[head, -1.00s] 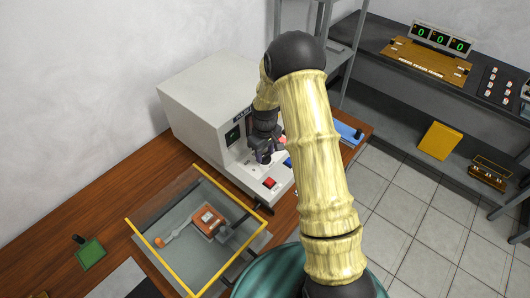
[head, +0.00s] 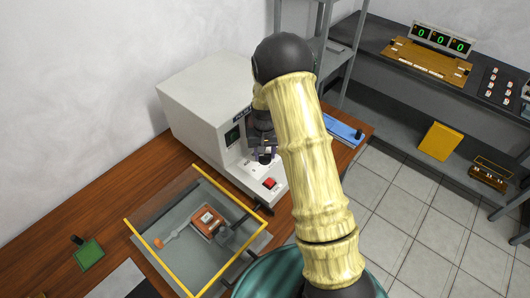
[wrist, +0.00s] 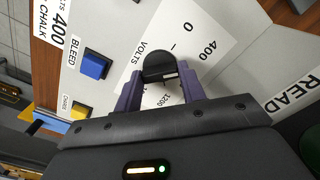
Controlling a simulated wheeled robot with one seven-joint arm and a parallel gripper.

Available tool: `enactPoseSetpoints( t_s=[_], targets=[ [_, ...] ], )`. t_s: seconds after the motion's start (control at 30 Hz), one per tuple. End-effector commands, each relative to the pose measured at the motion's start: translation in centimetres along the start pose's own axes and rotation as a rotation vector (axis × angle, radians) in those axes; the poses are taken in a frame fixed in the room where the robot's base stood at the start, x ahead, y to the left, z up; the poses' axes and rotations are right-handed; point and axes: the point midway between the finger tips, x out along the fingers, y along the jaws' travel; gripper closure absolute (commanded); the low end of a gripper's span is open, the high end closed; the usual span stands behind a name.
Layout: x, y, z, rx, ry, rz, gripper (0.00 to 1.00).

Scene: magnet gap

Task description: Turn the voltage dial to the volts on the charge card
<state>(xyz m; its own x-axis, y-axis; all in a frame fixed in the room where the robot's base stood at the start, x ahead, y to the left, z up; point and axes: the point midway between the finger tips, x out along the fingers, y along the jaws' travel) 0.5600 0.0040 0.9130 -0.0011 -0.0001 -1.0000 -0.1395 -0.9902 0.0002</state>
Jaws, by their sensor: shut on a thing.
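The voltage dial (wrist: 158,66) is a round black knob on a white scale marked VOLTS, with 0, 400 and 1200 legible. A pale line shows on the knob's lower side; I cannot tell its exact setting. My gripper (wrist: 161,88) is shut on the dial, with one purple finger on each side. In the head view my gripper (head: 264,156) is at the front of the grey-white machine (head: 192,95), and the dial is hidden there. A white card (wrist: 52,25), cut off in the wrist view, shows 400 and the word CHALK.
A blue BLEED button (wrist: 94,64) and a yellow button (wrist: 79,111) lie left of the dial. A red switch (head: 269,183) sits low on the machine's front. A yellow-edged clear box (head: 163,243) stands on the wooden bench nearby, with an orange-brown block (head: 207,221) inside.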

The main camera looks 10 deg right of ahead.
Motion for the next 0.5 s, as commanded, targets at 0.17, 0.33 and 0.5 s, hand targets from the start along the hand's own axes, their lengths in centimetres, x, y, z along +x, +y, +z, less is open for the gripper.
enactPoseSetpoints(
  t_s=[0.17, 0.33, 0.5],
  targets=[
    [-0.08, -0.02, -0.06, 0.018, 0.002, 0.000, 0.83],
    [-0.08, -0.03, -0.07, 0.018, 0.002, -0.001, 0.83],
    [-0.08, -0.03, -0.07, 0.017, 0.002, -0.001, 0.50]
  ],
)
